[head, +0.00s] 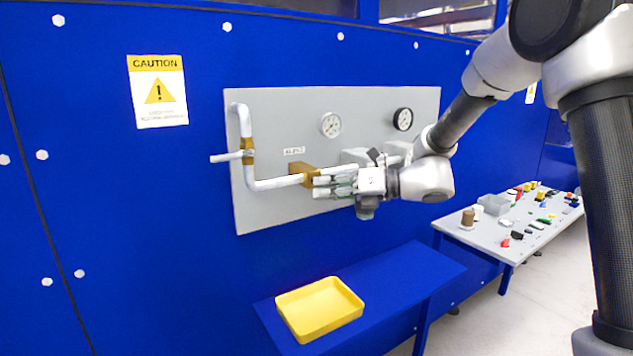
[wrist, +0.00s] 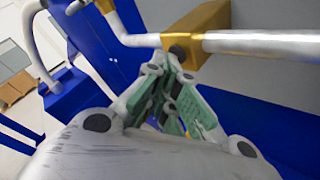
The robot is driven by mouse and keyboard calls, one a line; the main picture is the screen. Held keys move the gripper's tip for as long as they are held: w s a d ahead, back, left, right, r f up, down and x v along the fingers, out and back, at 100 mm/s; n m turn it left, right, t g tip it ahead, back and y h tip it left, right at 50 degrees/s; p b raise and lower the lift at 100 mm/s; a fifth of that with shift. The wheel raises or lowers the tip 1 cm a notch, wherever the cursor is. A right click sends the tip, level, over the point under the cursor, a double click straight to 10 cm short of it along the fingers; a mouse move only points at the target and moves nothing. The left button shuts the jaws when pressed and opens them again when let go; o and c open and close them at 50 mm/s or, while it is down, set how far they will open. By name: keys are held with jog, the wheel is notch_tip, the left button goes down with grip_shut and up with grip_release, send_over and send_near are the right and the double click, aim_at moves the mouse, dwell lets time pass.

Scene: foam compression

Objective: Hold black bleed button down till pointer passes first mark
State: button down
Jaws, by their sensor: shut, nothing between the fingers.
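The black bleed button (wrist: 177,51) appears as a small dark round spot on the end of the brass block (wrist: 208,27) in the wrist view. The same brass block (head: 303,170) sits on the white pipe in the head view, where the button cannot be made out. My gripper (head: 317,186) is shut and empty, its fingertips right at the block. In the wrist view the fingertips (wrist: 168,64) are just below the button; I cannot tell whether they touch it. Two round gauges, a white-rimmed one (head: 331,124) and a black-rimmed one (head: 403,119), are on the panel; their pointers are too small to read.
The grey panel (head: 275,118) is on a blue wall, with a pipe and lever (head: 228,157) at left. A yellow tray (head: 319,310) lies on the blue shelf (head: 405,273) below. A table with small items (head: 513,228) stands at right.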

dwell(0.3)
jog(key=shift+s+d, duration=0.5)
jog(key=shift+s, duration=0.2)
jog(key=s+d, duration=0.1)
jog(key=s, duration=0.1)
jog(key=s+d, duration=0.1)
jog(key=s, duration=0.1)
jog(key=shift+d, duration=0.4)
